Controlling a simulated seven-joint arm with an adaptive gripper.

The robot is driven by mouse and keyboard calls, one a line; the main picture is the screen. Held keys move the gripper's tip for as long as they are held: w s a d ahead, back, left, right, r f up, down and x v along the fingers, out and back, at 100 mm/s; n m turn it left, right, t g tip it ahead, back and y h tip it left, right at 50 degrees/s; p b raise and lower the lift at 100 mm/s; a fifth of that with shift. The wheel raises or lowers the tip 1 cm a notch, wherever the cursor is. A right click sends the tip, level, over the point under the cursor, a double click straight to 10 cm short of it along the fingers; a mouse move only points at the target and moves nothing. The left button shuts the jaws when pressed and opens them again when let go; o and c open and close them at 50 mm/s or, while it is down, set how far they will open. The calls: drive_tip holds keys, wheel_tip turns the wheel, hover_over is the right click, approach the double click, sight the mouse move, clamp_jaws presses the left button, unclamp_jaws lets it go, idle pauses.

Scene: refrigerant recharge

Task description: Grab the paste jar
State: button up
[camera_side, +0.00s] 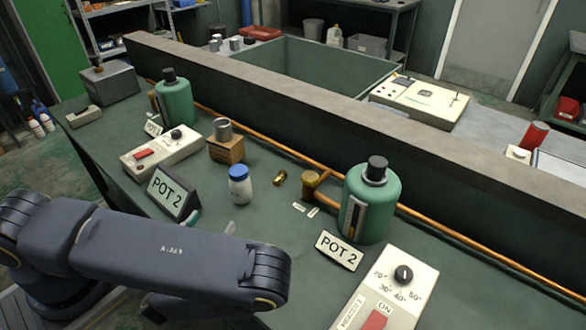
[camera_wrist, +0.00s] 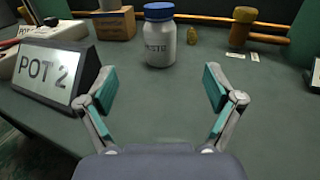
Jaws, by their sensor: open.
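The paste jar (camera_side: 240,186) is a small white jar with a blue lid, standing upright on the green bench in the side view. In the wrist view the jar (camera_wrist: 160,38) stands straight ahead, with partly readable dark lettering on its front. My gripper (camera_wrist: 158,88) is open and empty, its two teal-padded fingers spread wide. The jar is beyond the fingertips, roughly centred between them, and not touched. In the side view my arm hides most of the gripper; a fingertip (camera_side: 194,218) shows near the POT 2 sign.
A POT 2 sign (camera_wrist: 58,72) stands close to the left finger. Behind the jar are a wooden block (camera_wrist: 114,24), a brass fitting (camera_wrist: 239,35) and a copper pipe. A green canister (camera_side: 372,205) and a control box (camera_side: 388,295) stand right. Bench before the jar is clear.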

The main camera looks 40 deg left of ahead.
sight(235, 185)
drive_tip(key=x, duration=0.9)
drive_tip(key=shift+a, duration=0.15)
drive_tip(key=shift+r+x, duration=0.15)
drive_tip(key=shift+x, duration=1.4)
drive_tip(key=shift+r+x, duration=0.1)
drive_tip(key=shift+x, duration=1.5)
drive_tip(key=shift+c, duration=0.3)
drive_tip(key=c, duration=1.4)
